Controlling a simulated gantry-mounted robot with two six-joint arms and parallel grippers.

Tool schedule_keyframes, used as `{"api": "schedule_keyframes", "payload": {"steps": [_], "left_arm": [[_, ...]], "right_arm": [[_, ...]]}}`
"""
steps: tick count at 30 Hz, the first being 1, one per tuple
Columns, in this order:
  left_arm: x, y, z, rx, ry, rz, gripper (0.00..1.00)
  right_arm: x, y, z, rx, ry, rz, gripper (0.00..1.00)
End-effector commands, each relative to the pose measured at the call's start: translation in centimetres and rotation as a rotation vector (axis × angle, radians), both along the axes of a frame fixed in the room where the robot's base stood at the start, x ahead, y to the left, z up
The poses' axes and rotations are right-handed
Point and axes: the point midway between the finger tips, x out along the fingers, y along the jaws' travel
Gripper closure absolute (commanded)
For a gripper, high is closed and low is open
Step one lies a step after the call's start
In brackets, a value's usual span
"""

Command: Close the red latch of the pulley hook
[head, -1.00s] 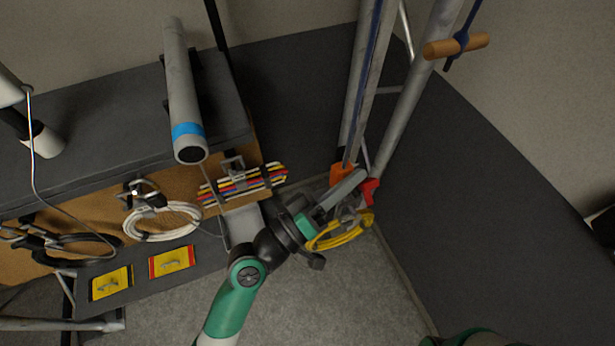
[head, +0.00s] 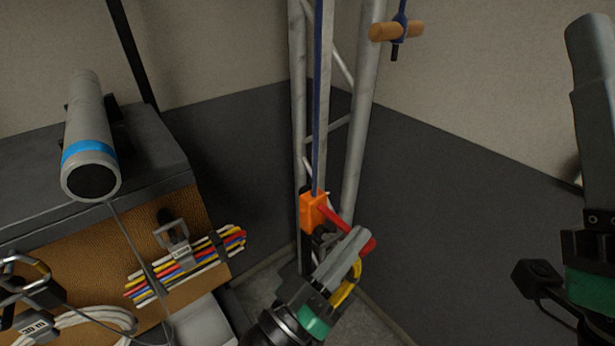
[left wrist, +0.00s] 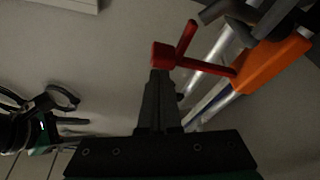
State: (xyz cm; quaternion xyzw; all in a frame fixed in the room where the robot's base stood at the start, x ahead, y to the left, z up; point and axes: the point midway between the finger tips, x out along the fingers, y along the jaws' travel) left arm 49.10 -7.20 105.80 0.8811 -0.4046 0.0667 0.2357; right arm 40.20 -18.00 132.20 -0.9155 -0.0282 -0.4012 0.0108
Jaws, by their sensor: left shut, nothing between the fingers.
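The pulley hook's orange block (head: 312,211) hangs at the bottom of the blue rope beside the metal truss. Its red latch (head: 333,220) sticks out from the block down to the right, passing behind my left gripper's fingers. My left gripper (head: 354,240) is shut and empty, with its tips at the latch's outer part. In the left wrist view the fingertips (left wrist: 159,76) are right at the latch's red end block (left wrist: 164,55); contact is hard to tell. The orange block (left wrist: 272,65) is to the right there. My right gripper (head: 590,60) is at the right edge, its jaw state unclear.
A yellow cable coil (head: 346,288) hangs just behind my left gripper. Truss tubes (head: 365,120) rise behind the hook, with a wooden handle (head: 396,31) above right. A case with colored cables (head: 190,265) and a grey tube (head: 90,140) stands at left.

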Motion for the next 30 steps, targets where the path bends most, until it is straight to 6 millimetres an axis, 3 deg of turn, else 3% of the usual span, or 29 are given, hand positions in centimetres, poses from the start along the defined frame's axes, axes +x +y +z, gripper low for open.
{"api": "schedule_keyframes", "payload": {"steps": [23, 26, 30], "left_arm": [[-0.1, -0.1, -1.1, 0.004, 0.007, -0.002, 1.00], [-0.1, -0.1, -0.4, 0.004, 0.007, -0.002, 1.00], [0.0, -0.1, 2.5, 0.001, 0.001, -0.001, 1.00]], "right_arm": [[0.0, 0.0, -0.6, 0.000, 0.000, 0.000, 0.50], [0.0, 0.0, 0.0, 0.000, 0.000, 0.000, 0.50], [0.0, 0.0, 2.4, 0.000, 0.000, 0.000, 0.50]]}}
